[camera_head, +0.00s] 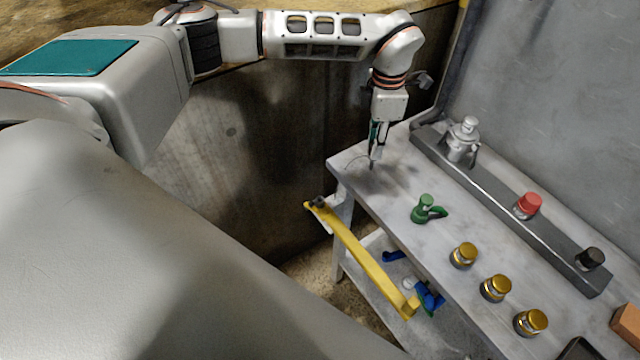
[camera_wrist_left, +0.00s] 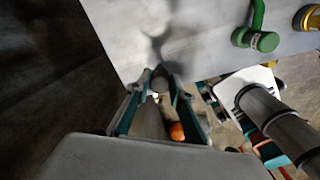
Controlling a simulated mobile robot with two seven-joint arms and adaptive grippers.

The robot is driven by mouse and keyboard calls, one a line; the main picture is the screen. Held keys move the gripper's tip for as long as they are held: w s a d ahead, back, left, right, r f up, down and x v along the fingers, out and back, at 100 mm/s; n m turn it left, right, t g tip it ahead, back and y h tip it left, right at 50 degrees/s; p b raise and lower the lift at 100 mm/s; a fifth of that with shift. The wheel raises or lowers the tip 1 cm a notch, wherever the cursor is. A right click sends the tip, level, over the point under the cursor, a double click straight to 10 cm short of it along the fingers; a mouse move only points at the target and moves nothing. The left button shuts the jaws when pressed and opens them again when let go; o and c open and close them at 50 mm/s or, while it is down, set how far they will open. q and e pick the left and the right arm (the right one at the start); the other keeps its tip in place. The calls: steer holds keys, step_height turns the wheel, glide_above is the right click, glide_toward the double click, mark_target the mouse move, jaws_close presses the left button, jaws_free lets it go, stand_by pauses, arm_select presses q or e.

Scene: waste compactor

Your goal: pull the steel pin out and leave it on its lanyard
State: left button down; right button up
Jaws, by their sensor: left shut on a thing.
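My left gripper (camera_head: 374,152) points down over the far left corner of the grey bench. In the left wrist view its two fingers (camera_wrist_left: 160,88) are closed around a small grey rounded piece (camera_wrist_left: 160,80), which appears to be the steel pin. The pin is mostly hidden by the fingers, and I cannot tell whether its lower end is in a hole or clear. A thin curved line, perhaps the lanyard (camera_head: 352,160), shows left of the fingertips. My right gripper is not clearly seen.
The bench top (camera_head: 395,185) carries a green valve (camera_head: 427,210), several brass knobs (camera_head: 463,255) and a dark rail (camera_head: 490,193) with a silver fitting (camera_head: 463,140), red knob (camera_head: 528,205) and black knob (camera_head: 590,258). A yellow bar (camera_head: 362,258) runs along the front. A grey wall stands behind.

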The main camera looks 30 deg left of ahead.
arm_select(q)
steer(key=shift+f, duration=0.1)
stand_by(0.3)
steer(key=shift+f, duration=0.35)
steer(key=c, duration=1.7)
jaws_free()
